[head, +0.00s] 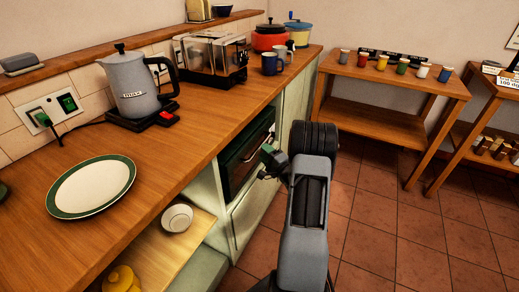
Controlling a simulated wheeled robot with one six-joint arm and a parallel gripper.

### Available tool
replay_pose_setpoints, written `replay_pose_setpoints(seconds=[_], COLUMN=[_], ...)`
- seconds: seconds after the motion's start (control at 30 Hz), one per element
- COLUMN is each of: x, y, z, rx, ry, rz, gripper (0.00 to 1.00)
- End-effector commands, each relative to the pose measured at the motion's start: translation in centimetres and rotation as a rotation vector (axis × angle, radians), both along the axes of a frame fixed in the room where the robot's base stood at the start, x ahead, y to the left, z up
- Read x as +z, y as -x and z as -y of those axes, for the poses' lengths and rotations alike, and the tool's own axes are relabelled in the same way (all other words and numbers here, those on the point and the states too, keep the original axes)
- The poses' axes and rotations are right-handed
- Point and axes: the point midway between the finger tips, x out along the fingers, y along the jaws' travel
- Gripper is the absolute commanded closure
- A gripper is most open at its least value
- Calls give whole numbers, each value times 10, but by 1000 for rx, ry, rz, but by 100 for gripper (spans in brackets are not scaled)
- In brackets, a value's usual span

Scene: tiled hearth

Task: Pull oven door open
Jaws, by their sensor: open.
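The oven door (240,163) is a dark panel set in the pale green cabinet front below the wooden counter. It looks shut, or nearly so, and is seen at a steep angle. My gripper (264,167) is small in the head view, just in front of the right part of the oven door. It points left towards the oven front and is open. My arm comes up from the bottom and hides part of the floor and cabinet. I cannot tell whether the fingers touch the door or its handle.
The counter (210,131) carries a plate (92,187), a kettle (130,85), a toaster (210,60), mugs and pots. Tiled floor (385,235) is clear right of my arm, before a wooden table (400,80).

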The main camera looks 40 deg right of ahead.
Motion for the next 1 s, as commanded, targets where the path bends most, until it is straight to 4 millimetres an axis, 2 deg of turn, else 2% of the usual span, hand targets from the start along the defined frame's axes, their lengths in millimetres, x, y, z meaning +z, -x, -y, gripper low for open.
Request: replay_pose_setpoints(seconds=[0.1, 0.3, 0.7, 1.0], x=[2, 5, 6, 6], y=[-16, -31, -35, -35], z=[-2, -3, -4, -4], rx=[2, 0, 0, 0], ry=[1, 0, 0, 0], rz=[0, 0, -1, -1], gripper=[58, 58, 58, 86])
